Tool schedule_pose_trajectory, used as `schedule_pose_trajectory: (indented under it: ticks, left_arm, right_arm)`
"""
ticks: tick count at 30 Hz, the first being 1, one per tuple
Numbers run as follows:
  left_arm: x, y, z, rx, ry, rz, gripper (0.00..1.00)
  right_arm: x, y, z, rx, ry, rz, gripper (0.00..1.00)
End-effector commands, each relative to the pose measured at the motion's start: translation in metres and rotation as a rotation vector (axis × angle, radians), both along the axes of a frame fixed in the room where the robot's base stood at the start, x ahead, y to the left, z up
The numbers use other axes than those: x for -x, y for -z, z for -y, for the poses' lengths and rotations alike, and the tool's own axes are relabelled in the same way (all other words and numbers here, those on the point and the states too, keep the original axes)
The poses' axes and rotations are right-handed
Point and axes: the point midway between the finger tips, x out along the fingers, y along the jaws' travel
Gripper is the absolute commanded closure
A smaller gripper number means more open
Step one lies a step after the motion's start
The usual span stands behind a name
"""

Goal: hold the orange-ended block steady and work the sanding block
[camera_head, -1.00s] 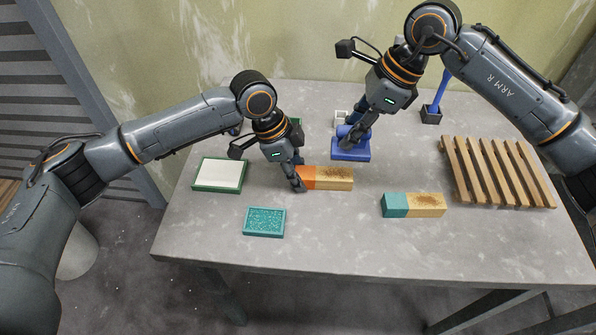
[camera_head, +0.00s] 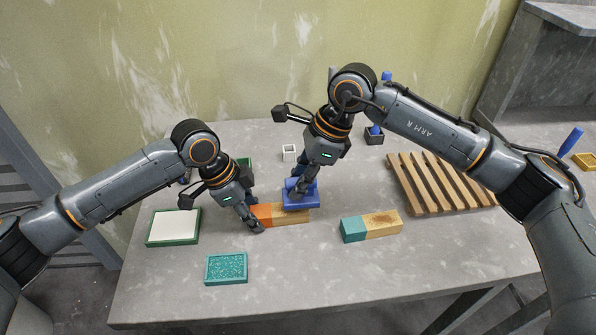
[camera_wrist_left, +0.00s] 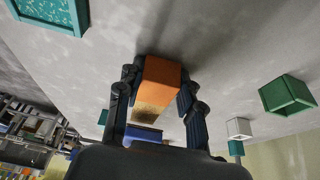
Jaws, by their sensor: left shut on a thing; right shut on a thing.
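The orange-ended block (camera_head: 291,216) lies flat on the grey table, its bare wood end pointing right. My left gripper (camera_head: 257,226) is shut on its orange end, one finger on each side; the left wrist view shows the orange end (camera_wrist_left: 162,76) between the fingers. The blue sanding block (camera_head: 302,202) is over the back part of the wood portion. My right gripper (camera_head: 296,192) is shut on the sanding block's top. I cannot tell whether the sanding block touches the wood. The left wrist view shows a brown patch on the wood (camera_wrist_left: 148,113) and the blue sanding block behind it (camera_wrist_left: 145,135).
A teal-ended block (camera_head: 384,223) lies to the right, with a slatted wooden rack (camera_head: 440,183) behind it. A green-rimmed white pad (camera_head: 151,240) and a teal tray (camera_head: 226,267) are at left. A white box (camera_head: 289,153) stands behind.

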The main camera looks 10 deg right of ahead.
Motion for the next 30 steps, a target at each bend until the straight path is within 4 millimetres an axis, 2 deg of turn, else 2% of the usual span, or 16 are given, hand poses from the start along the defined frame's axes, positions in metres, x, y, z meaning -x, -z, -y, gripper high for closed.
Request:
schedule_pose_trajectory:
  ticks: [3, 19, 30]
  left_arm:
    - [0.000, 0.000, 0.000, 0.000, 0.000, 0.000, 1.00]
    - [0.000, 0.000, 0.000, 0.000, 0.000, 0.000, 1.00]
    - [0.000, 0.000, 0.000, 0.000, 0.000, 0.000, 1.00]
  right_arm:
    - [0.000, 0.006, 0.000, 0.001, -0.001, 0.001, 1.00]
    - [0.000, 0.006, 0.000, 0.000, -0.001, 0.001, 1.00]
    - [0.000, 0.015, 0.000, -0.001, 0.000, 0.000, 1.00]
